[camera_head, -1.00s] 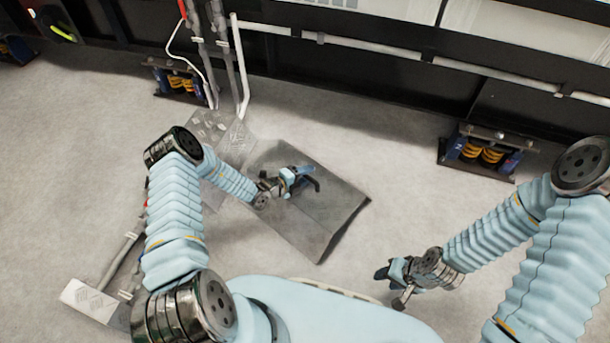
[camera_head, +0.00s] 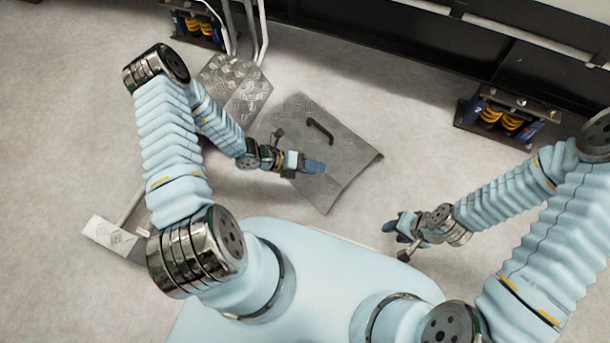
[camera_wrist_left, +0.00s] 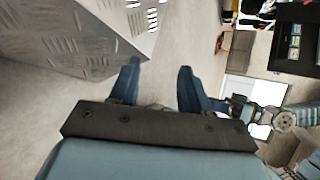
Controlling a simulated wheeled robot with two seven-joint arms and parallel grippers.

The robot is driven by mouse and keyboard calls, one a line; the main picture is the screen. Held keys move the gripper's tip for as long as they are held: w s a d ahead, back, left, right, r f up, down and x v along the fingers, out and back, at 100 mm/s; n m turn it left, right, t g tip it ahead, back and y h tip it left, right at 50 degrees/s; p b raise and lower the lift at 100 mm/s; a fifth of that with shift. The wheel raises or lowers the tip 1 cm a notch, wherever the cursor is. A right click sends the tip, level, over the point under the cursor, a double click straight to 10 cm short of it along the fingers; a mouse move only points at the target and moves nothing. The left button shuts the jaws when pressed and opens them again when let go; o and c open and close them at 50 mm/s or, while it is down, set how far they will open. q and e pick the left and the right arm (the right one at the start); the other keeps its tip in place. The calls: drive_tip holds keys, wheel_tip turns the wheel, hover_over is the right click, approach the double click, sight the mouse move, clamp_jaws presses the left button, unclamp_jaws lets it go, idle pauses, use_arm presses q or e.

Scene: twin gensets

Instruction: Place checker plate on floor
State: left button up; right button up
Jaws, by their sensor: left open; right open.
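The grey checker plate (camera_head: 352,153) with a black bar handle (camera_head: 320,130) appears to lie on the floor in the head view, in front of me. My left gripper (camera_head: 314,167) is open and empty over the plate's near part, apart from the handle; my left wrist hides some of the plate's left side. The left wrist view shows the two blue fingers (camera_wrist_left: 158,88) spread with nothing between them. My right gripper (camera_head: 392,225) is open and empty, to the right of the plate and clear of it.
A raised checker-plate cover (camera_head: 236,84) stands behind the plate where pipes (camera_head: 252,30) come down. Another plate piece (camera_head: 108,236) is at the left. Yellow-spring mounts (camera_head: 500,118) line the dark frame at the back. Bare floor (camera_head: 405,130) lies right of the plate.

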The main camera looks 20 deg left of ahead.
use_arm(q)
drive_tip(key=s+d+r+m+g+y, duration=0.1)
drive_tip(key=s+m, duration=0.4)
drive_tip(key=m, duration=1.2)
drive_tip(key=s+d+r+m+g+y, duration=0.1)
drive_tip(key=s+m+g+y, duration=0.2)
drive_tip(key=m, duration=1.5)
drive_tip(key=shift+s+d+r+y, duration=0.2)
drive_tip(key=shift+s+r+y, duration=0.05)
drive_tip(key=shift+s+y, duration=1.4)
drive_tip(key=shift+s+a, duration=0.1)
drive_tip(key=shift+a, duration=0.05)
drive_tip(key=shift+c, duration=0.4)
